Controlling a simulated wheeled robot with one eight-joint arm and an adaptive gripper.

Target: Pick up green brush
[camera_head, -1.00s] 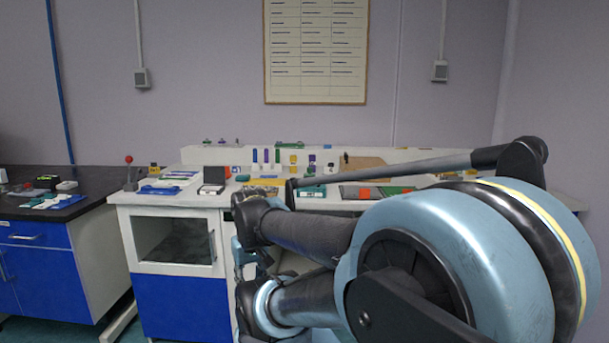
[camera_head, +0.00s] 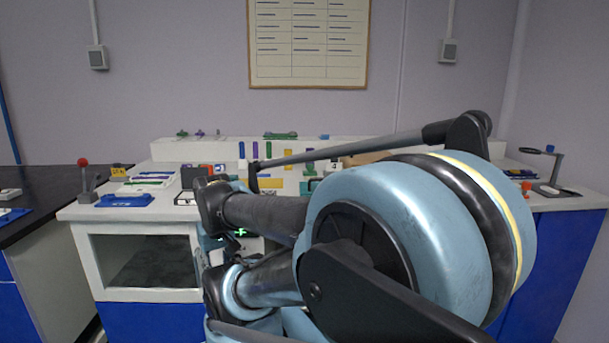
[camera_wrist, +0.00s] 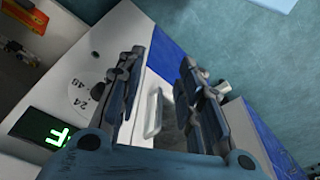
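I cannot pick out a green brush for certain. A long green item (camera_head: 280,135) lies on top of the white back shelf in the head view, too small to identify. A small green item (camera_head: 182,133) stands farther left on that shelf. My gripper (camera_wrist: 162,62) is open in the wrist view, its two dark fingers apart with nothing between them. A pale handle and cabinet front show behind the fingers. In the head view my arm hides the gripper and part of the bench.
The white bench (camera_head: 90,211) holds a blue tray (camera_head: 125,200), a dark box (camera_head: 195,178) and a red-knobbed lever (camera_head: 85,180). A black-topped bench (camera_head: 40,213) stands left. A stand (camera_head: 548,170) is at right. A green-lit display (camera_wrist: 45,130) shows in the wrist view.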

